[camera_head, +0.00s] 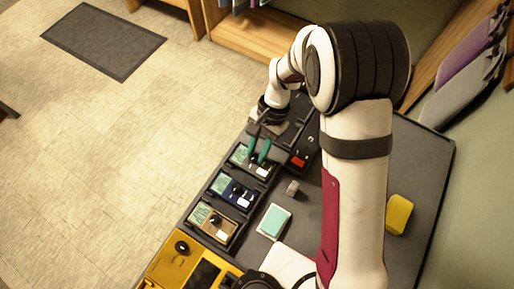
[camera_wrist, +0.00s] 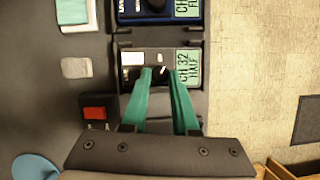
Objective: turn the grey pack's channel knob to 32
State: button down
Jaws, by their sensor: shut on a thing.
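The grey pack (camera_head: 262,172) sits in the row of packs, far end, in the head view. In the wrist view the grey pack (camera_wrist: 135,74) lies at the centre, with a green display (camera_wrist: 188,70) reading CH 32 and HALF. My gripper (camera_head: 257,158) has teal fingers reaching down onto the pack. In the wrist view my gripper (camera_wrist: 160,72) is shut at the pack's channel knob, with the fingertips close together. A white label shows beside the fingers on the pack's left in the wrist view.
A blue pack (camera_head: 221,191) and a brown pack (camera_head: 202,217) stand nearer in the row, then a yellow case (camera_head: 168,264). A red switch (camera_wrist: 97,112), small grey block (camera_head: 292,187), teal block (camera_head: 273,221) and yellow block (camera_head: 398,214) lie on the dark bench.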

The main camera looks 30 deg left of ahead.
dwell(0.3)
jog(key=c, duration=0.7)
grip_release()
jog(key=shift+o, duration=0.2)
jog(key=shift+r, duration=0.1)
jog(key=v, duration=1.5)
jog(key=shift+r, duration=0.3)
jog(key=shift+w+d, duration=0.15)
